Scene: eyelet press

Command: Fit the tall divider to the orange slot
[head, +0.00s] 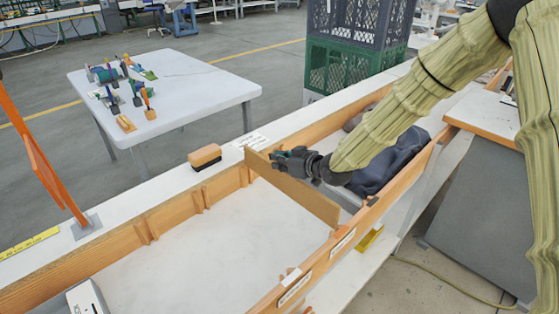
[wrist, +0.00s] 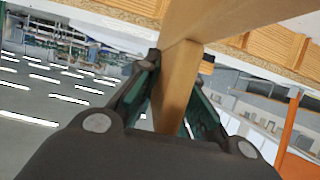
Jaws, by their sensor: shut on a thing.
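The tall divider (head: 305,197) is a flat wooden panel spanning the wooden-walled tray (head: 125,242), from its far wall towards its near wall. My gripper (head: 280,157) is shut on the divider's top edge, near its far end. In the wrist view the divider (wrist: 178,85) stands between the two fingers of my gripper (wrist: 176,72). The far wall carries several upright wooden cleats (head: 200,200). I cannot make out an orange marking on any slot. Whether the divider's ends sit in slots is not clear.
A dark bag (head: 392,165) lies in the tray right of the divider. A brown-topped block (head: 205,156) stands on the ledge behind the far wall. An orange post (head: 42,160) rises at left. A white device (head: 87,298) is at lower left. The tray's middle is clear.

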